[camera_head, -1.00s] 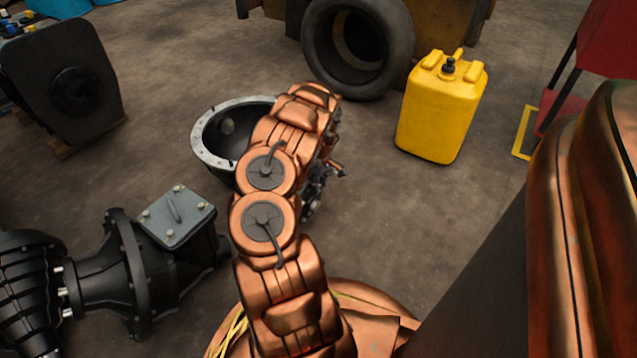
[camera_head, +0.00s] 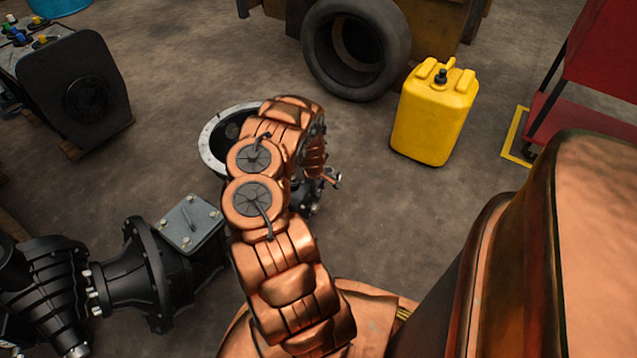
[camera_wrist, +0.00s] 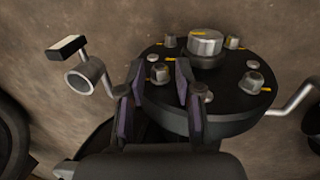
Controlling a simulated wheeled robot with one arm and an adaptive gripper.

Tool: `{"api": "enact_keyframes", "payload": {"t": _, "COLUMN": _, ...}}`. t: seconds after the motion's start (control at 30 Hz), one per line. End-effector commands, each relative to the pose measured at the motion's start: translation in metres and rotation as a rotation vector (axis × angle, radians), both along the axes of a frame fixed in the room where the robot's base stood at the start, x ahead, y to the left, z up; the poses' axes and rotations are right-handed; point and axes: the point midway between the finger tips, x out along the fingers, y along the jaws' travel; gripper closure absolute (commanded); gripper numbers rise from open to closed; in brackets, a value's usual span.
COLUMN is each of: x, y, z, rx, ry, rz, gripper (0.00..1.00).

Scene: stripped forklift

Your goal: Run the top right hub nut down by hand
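In the wrist view the hub is a round black flange (camera_wrist: 215,105) with a bright silver cap (camera_wrist: 205,43) in its middle. Several hex nuts with yellow marks sit around it, among them one at the upper right (camera_wrist: 233,42) and one at the lower right (camera_wrist: 253,80). My gripper (camera_wrist: 161,68) is open, its two dark fingers apart. A nut (camera_wrist: 160,73) shows in the gap between the fingertips; I cannot tell whether they touch it. In the head view my own arm hides most of the gripper and the hub.
A yellow canister (camera_head: 433,115) and a tyre (camera_head: 355,50) stand beyond. A black axle casing (camera_head: 150,275) lies at left, a red cart (camera_head: 600,50) at right. A bent metal handle (camera_wrist: 85,75) is left of my fingers.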

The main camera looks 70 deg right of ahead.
Motion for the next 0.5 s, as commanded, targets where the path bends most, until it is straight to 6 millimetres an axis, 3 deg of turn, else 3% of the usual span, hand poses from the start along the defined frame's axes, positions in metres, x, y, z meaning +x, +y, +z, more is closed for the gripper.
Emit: {"api": "enact_keyframes", "payload": {"t": 0.5, "x": -0.0009, "y": 0.0027, "z": 0.0046, "rx": -0.105, "ry": 0.025, "rz": 0.001, "gripper": 0.66}}
